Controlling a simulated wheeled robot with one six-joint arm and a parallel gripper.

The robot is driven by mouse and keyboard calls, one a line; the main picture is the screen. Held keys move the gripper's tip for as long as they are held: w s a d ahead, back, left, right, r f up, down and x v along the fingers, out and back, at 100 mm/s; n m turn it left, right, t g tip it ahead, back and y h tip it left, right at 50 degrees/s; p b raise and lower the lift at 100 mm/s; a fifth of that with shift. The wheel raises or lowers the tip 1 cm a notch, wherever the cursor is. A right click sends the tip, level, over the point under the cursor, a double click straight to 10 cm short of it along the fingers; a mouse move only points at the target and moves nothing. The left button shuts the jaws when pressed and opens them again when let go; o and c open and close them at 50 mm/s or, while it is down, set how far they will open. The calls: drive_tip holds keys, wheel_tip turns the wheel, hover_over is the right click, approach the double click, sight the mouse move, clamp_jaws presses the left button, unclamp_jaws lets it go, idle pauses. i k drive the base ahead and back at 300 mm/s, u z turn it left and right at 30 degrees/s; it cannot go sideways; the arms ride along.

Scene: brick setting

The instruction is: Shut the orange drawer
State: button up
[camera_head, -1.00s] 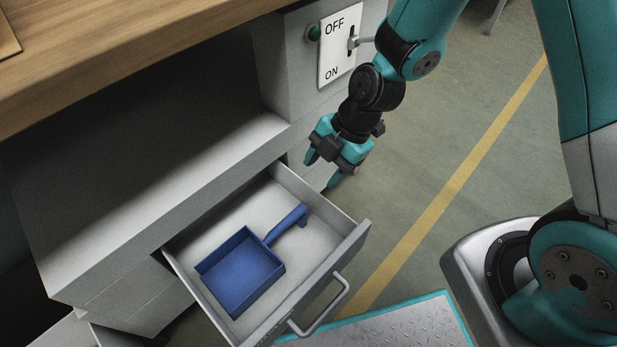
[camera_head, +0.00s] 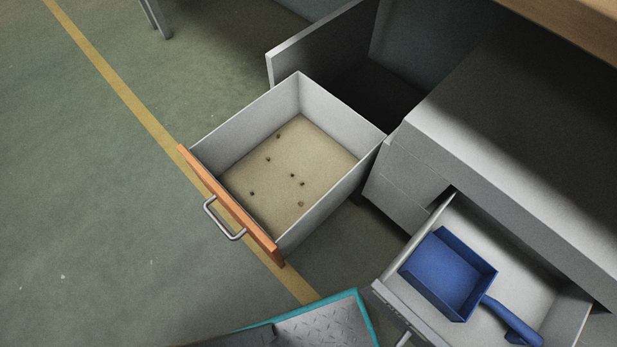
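The orange drawer (camera_head: 230,207) stands pulled out in the middle of the head view. Its front panel is orange with a metal bar handle (camera_head: 223,219), and its grey box lies open behind it. Several small dark bits (camera_head: 291,175) lie on its beige floor. My gripper is not in view now, so its fingers cannot be seen.
A grey drawer (camera_head: 388,300) at the lower right is also open and holds a blue dustpan (camera_head: 449,273). A grey panel (camera_head: 320,42) stands up behind the orange drawer. The green floor (camera_head: 80,200) left of the orange front is clear.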

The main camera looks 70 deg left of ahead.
sight(284, 163)
drive_tip(key=u, duration=2.75)
